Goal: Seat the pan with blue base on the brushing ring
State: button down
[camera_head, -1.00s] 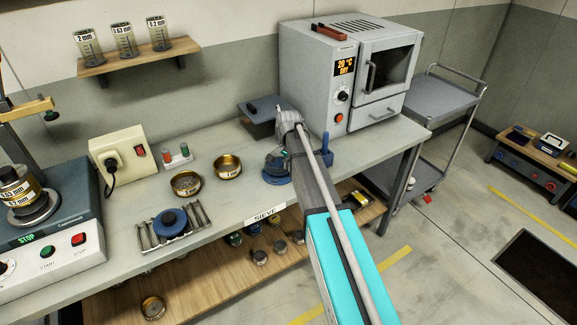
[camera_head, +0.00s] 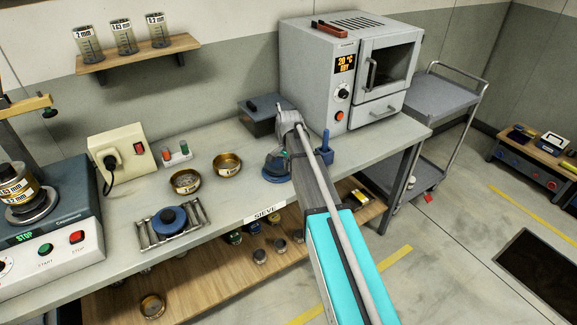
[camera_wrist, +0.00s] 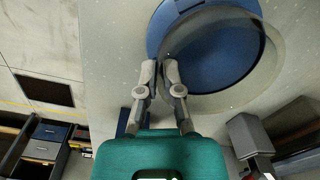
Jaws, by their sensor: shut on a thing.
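My gripper (camera_wrist: 160,68) is shut on the near rim of the pan with blue base (camera_wrist: 217,55) in the wrist view. The pan has a clear greyish wall, and blue shows through it. A blue ring, apparently the brushing ring (camera_wrist: 160,20), lies under it. The pan's outline is offset to the right of the ring there. In the head view my gripper (camera_head: 279,158) is above the blue brushing ring (camera_head: 275,178) on the bench. My arm partly hides both there. I cannot tell whether the pan touches the ring.
Two brass sieves (camera_head: 186,182) (camera_head: 227,165) and a rack with a blue-topped round part (camera_head: 170,218) stand left on the bench. A blue upright holder (camera_head: 325,150) is close on the right. Behind are a dark box (camera_head: 260,118) and an oven (camera_head: 345,75).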

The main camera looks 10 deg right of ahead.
jog(key=shift+f+b, duration=0.4)
jog(key=shift+f, duration=0.1)
jog(key=c, duration=0.7)
grip_release()
jog(key=shift+r, duration=0.2)
